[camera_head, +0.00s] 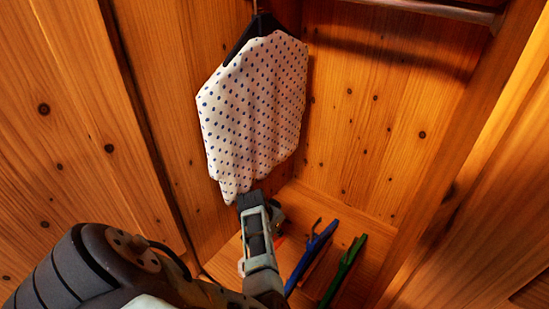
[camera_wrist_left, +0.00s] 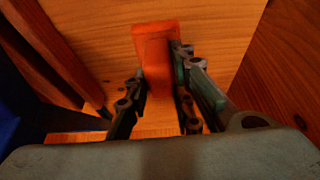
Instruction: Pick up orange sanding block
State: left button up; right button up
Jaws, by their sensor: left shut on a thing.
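The orange sanding block (camera_wrist_left: 154,62) is between the two fingers of my left gripper (camera_wrist_left: 160,110) in the left wrist view. The fingers press on its two sides, and its upper end sticks out past them. In the head view my left gripper (camera_head: 262,208) reaches down into the wooden wardrobe, below the hanging cloth. There the block is mostly hidden behind the gripper. My right gripper is in neither view.
A white garment with blue dots (camera_head: 254,110) hangs on a black hanger (camera_head: 262,24) just above my left gripper. A blue item (camera_head: 312,252) and a green item (camera_head: 344,268) lie to the right on the wardrobe floor (camera_head: 350,222). Wooden walls enclose the space.

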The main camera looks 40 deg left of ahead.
pick_arm(q)
grip_shut()
jog(key=shift+r, duration=0.1)
jog(key=shift+r, duration=0.55)
notch_tip(320, 180, up, 2)
jog(key=shift+r, duration=0.2)
jog(key=w+d+b, duration=0.2)
jog(key=w+b, duration=0.1)
jog(key=w, duration=0.5)
jog(key=w+d+b, duration=0.3)
jog(key=w, duration=0.6)
jog(key=shift+w, duration=0.15)
jog(key=shift+f, duration=0.1)
